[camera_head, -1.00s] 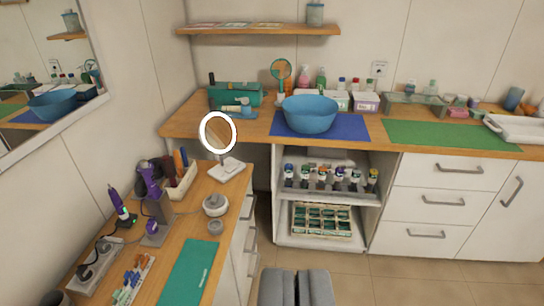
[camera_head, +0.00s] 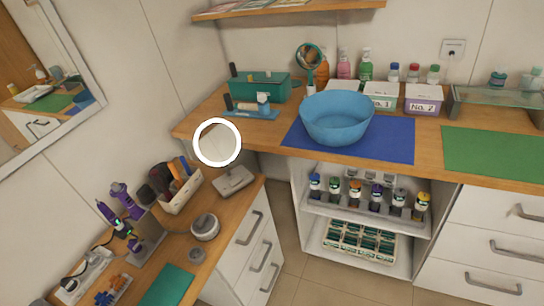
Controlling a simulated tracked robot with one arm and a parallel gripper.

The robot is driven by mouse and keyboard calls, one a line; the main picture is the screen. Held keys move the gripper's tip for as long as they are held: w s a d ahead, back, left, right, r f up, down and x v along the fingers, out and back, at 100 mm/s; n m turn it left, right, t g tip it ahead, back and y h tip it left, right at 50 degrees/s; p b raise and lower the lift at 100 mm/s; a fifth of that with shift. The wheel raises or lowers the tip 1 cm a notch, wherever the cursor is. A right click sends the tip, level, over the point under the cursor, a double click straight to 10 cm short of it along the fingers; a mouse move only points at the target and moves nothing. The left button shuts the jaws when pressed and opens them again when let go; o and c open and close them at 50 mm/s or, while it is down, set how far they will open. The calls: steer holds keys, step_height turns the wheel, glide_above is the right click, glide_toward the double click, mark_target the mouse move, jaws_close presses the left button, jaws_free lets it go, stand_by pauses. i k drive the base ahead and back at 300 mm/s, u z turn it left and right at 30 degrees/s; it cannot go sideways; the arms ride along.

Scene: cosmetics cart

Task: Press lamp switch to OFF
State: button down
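A ring lamp (camera_head: 198,153) stands on the left wooden counter near the corner, its round frame glowing white. Its pale base (camera_head: 234,180) sits on the counter behind the ring's lower right. The switch itself is too small to make out. My gripper is not in this view, so I cannot see whether it is open or shut.
A blue bowl (camera_head: 337,117) stands on the back counter. Floor (camera_head: 330,282) is clear between the cabinets.

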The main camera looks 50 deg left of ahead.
mark_target(238, 179)
steer(key=u, duration=0.45)
steer(key=i, duration=1.2)
steer(key=u, duration=0.85)
steer(key=k, duration=0.85)
steer(key=u, duration=0.15)
steer(key=i, duration=0.9)
steer(key=z, duration=0.1)
